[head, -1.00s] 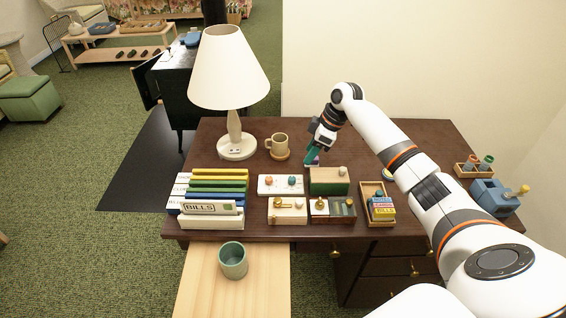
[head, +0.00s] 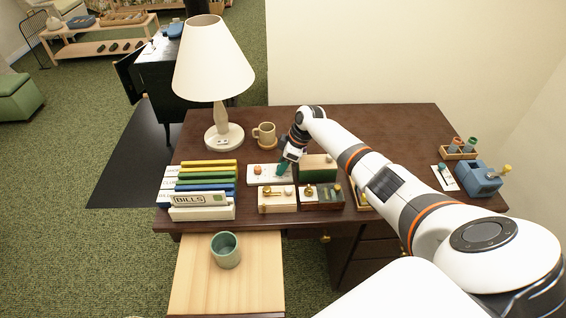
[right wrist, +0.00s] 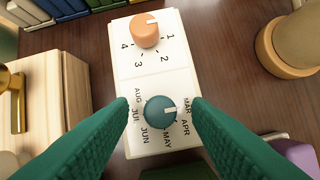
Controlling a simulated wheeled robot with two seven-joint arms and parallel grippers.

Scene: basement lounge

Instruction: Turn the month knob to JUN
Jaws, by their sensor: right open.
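The teal month knob (right wrist: 160,111) sits on a white panel (right wrist: 130,68), with month labels from MAR to AUG visible around it. Its white mark points right, toward MAR, close to APR. JUN is on its lower left side. My right gripper (head: 281,170) is over the right end of the white panel (head: 252,181) in the head view and hides the month knob there. In the right wrist view its green fingers (right wrist: 160,110) are open, one on each side of the knob, with gaps between. My left gripper is not in view.
An orange numbered knob (right wrist: 145,31) shares the panel. A wooden box with a brass part (head: 276,198) stands in front, and a green-fronted box (head: 318,167) to the right. A mug (head: 264,134) and lamp (head: 222,130) stand behind; binders (head: 205,180) are left.

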